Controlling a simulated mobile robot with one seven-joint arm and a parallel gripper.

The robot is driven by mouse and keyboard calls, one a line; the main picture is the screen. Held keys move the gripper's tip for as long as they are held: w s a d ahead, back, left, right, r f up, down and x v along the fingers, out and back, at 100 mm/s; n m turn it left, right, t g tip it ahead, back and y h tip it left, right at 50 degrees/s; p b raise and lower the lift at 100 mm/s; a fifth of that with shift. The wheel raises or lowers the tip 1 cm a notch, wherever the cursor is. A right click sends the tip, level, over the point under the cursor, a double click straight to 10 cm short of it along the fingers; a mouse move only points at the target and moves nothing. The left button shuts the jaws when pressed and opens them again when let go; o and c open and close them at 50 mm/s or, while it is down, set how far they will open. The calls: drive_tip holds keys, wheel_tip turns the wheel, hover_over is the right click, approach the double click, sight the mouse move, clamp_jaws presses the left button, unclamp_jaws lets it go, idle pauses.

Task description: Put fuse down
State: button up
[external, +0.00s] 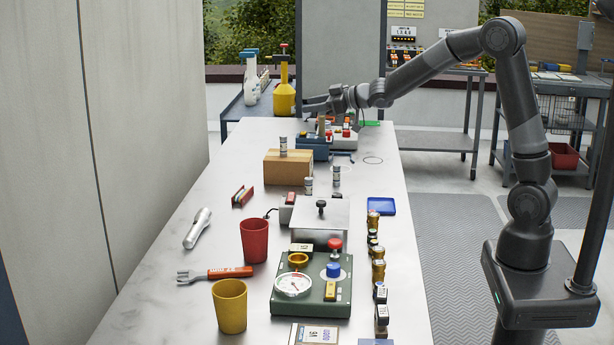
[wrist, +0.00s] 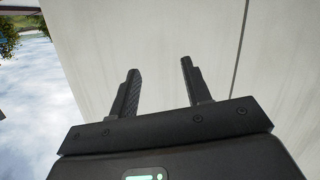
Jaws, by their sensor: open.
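My gripper (external: 306,104) is at the far end of the workbench, above and near a blue-grey device, pointing left. In the wrist view its two fingers (wrist: 157,90) are spread apart with nothing between them, facing a pale wall panel. Small grey banded cylinders, which may be fuses, stand upright: one on a cardboard box (external: 290,168), its body (external: 283,146) below my gripper in the picture, and two others (external: 308,186) (external: 336,174) nearer the front. I cannot tell which is the task's fuse.
The workbench (external: 165,270) holds a red cup (external: 254,240), a yellow cup (external: 230,306), a green gauge device (external: 312,285) and a blue tray (external: 381,206). Several brass-coloured parts line the right edge. Yellow and white bottles stand on a cart behind.

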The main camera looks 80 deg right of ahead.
drive_tip(key=s+a+r+m+g+h, duration=0.15)
drive_tip(key=s+a+r, duration=0.25)
drive_tip(key=s+a, duration=0.4)
drive_tip(key=s+a+f+n+g+y, duration=0.1)
drive_tip(key=s+a+f+g+y, duration=0.1)
drive_tip(key=s+a, duration=0.9)
drive_tip(key=s+a+f+n+g+y, duration=0.1)
drive_tip(key=s+a+f+g+y, duration=0.2)
drive_tip(key=s+a, duration=0.8)
drive_tip(key=s+f+g, duration=0.1)
drive_tip(key=s+g, duration=0.1)
drive_tip(key=s, duration=0.3)
drive_tip(key=shift+s+f+g, duration=0.35)
drive_tip(key=shift+s+f, duration=0.05)
drive_tip(key=shift+o, duration=0.6)
drive_tip(key=shift+w, duration=0.1)
